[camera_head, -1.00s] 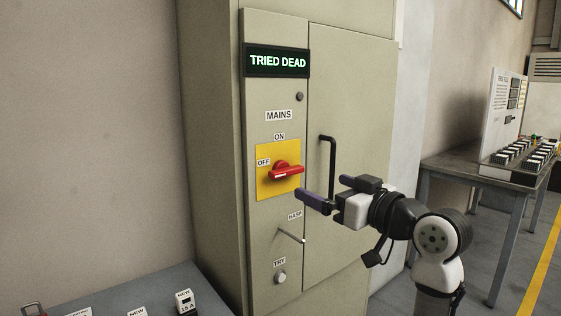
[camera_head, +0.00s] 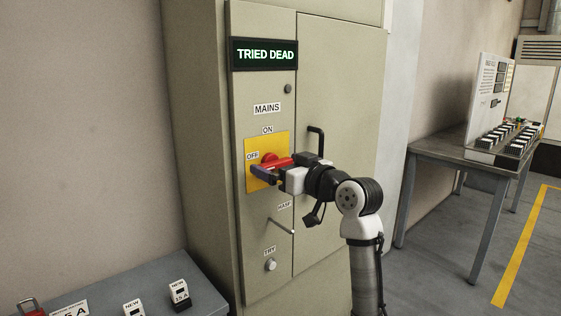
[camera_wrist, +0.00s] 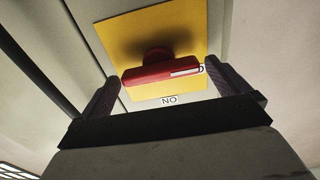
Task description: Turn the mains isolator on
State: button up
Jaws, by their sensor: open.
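The mains isolator is a red handle (camera_head: 277,162) on a yellow plate (camera_head: 253,181), on the front of a beige cabinet. The plate has an ON label (camera_head: 267,130) above and an OFF label (camera_head: 252,156) at left. The handle lies roughly horizontal. My gripper (camera_head: 275,172) is at the handle and partly covers it and the plate. In the wrist view the red handle (camera_wrist: 162,72) lies between the two dark open fingers (camera_wrist: 160,88). Whether the fingers touch it I cannot tell. A display (camera_head: 264,54) above reads TRIED DEAD.
A hasp rod (camera_head: 281,226) and a TRY button (camera_head: 270,264) sit below the isolator. A black door handle (camera_head: 317,140) stands out to the right. A grey bench (camera_head: 205,300) with NEW-labelled blocks (camera_head: 180,294) and a red padlock (camera_head: 31,307) is at lower left.

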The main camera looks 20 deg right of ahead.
jog(key=shift+w+a, duration=0.1)
jog(key=shift+w, duration=0.1)
jog(key=c, duration=0.9)
jog(key=shift+o, duration=0.2)
